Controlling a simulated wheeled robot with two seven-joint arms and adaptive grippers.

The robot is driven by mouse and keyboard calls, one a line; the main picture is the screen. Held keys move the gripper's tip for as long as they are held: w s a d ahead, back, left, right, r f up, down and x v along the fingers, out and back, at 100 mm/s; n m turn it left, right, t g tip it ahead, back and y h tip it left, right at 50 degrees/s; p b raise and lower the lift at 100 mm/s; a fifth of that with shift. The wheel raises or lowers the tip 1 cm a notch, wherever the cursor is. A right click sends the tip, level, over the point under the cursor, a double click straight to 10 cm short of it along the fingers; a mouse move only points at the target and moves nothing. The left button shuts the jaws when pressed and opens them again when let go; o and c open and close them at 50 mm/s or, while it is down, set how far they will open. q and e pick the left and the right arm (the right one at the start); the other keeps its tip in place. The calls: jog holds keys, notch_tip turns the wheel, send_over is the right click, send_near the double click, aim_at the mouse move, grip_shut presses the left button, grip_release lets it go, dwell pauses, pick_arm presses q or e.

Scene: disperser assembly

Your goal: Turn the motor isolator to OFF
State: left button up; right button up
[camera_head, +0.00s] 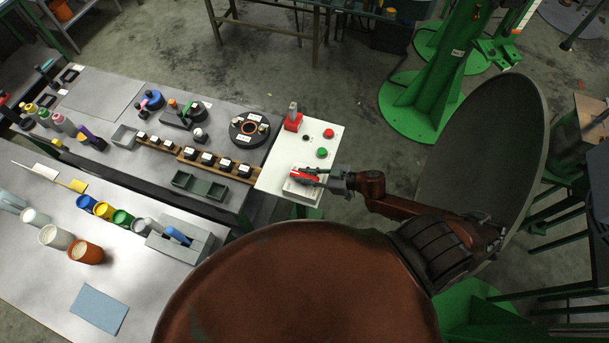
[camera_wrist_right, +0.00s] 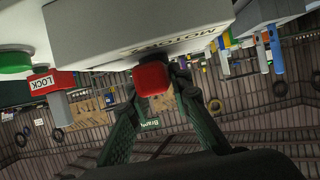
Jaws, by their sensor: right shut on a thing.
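The motor isolator's red handle (camera_head: 304,173) sits on a pale labelled plate at the near end of the white control panel (camera_head: 284,151). In the right wrist view, the red handle (camera_wrist_right: 152,78) stands out from a plate with partly readable "MOTOR" lettering. My right gripper (camera_head: 322,178) reaches it from the right. In the right wrist view, its dark green fingers (camera_wrist_right: 157,92) lie on both sides of the red handle and are shut on it. The handle's exact angle is partly hidden by the fingers. My left gripper is not in view.
The panel also carries a green button (camera_head: 322,153), a red button (camera_head: 328,133) and a red lock block (camera_head: 292,122) with a grey upright part. A workbench (camera_head: 230,180) with black blocks, a round fixture (camera_head: 249,129) and bins lies left. A green column stands behind right.

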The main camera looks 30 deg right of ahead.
grip_shut()
jog(key=shift+n+y, duration=0.3)
jog(key=n+g+y+b, duration=0.1)
jog(key=n+g+y, duration=0.1)
jog(key=g, duration=0.1)
jog(key=shift+w+d+f+n+b, duration=0.1)
jog(key=shift+w+n+b, duration=0.05)
jog(key=shift+n+b, duration=0.2)
jog(key=n+g+b, duration=0.6)
jog(key=g+b, duration=0.1)
jog(key=b, duration=0.1)
jog(key=n+g+b, duration=0.7)
jog(key=b, duration=0.2)
jog(key=shift+f, duration=0.15)
jog(key=shift+n+g+h+b, duration=0.5)
jog(key=shift+n+g+b, duration=0.35)
jog(key=shift+g+b, duration=0.4)
jog(key=shift+s+r+t, duration=0.2)
jog(key=shift+t, duration=0.05)
jog(key=o, duration=0.7)
grip_release()
